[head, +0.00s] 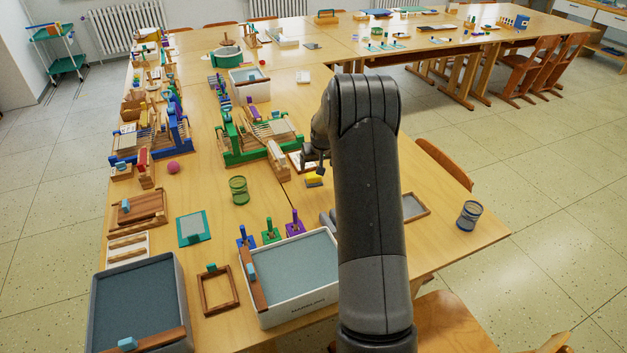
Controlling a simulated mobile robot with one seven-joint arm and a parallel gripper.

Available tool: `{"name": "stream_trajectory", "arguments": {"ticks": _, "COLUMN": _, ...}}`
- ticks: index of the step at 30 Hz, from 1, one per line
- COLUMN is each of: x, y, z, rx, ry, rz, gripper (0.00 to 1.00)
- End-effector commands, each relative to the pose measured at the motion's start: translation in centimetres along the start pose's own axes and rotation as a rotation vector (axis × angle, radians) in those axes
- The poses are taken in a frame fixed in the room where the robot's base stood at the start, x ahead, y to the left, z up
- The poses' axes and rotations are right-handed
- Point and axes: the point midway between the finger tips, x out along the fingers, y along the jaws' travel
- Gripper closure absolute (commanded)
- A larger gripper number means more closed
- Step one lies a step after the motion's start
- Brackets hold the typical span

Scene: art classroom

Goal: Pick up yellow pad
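A small yellow pad (314,179) lies on the wooden table, just left of my arm, near the middle of the view. It looks like a small block with a darker part along one side. My gripper (321,168) shows as a small dark shape just above and beside the pad, partly hidden by my large grey arm. I cannot tell whether the fingers touch the pad or how far apart they are.
A green-framed rack (258,140) and a white board (300,161) stand close by. A green wire cup (239,190), purple, green and blue stamps, and a grey-filled tray (290,275) are nearer. A wire cup (469,214) stands near the right edge.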

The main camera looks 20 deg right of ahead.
Motion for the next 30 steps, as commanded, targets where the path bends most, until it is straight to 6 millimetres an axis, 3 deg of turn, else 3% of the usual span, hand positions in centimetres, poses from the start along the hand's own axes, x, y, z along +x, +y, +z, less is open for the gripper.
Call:
{"name": "stream_trajectory", "arguments": {"ticks": 6, "x": 3.3, "y": -0.1, "z": 0.1, "rx": 0.0, "ry": -0.002, "rz": 0.0, "gripper": 0.18}}
{"name": "stream_trajectory", "arguments": {"ticks": 14, "x": 5.0, "y": -0.1, "z": 0.0, "rx": 0.0, "ry": -0.001, "rz": 0.0, "gripper": 0.18}}
{"name": "stream_trajectory", "arguments": {"ticks": 22, "x": 8.6, "y": -0.5, "z": -0.1, "rx": 0.0, "ry": -0.003, "rz": -0.001, "gripper": 0.18}}
{"name": "stream_trajectory", "arguments": {"ticks": 30, "x": 9.7, "y": -0.5, "z": -0.2, "rx": 0.0, "ry": 0.0, "rz": 0.0, "gripper": 0.18}}
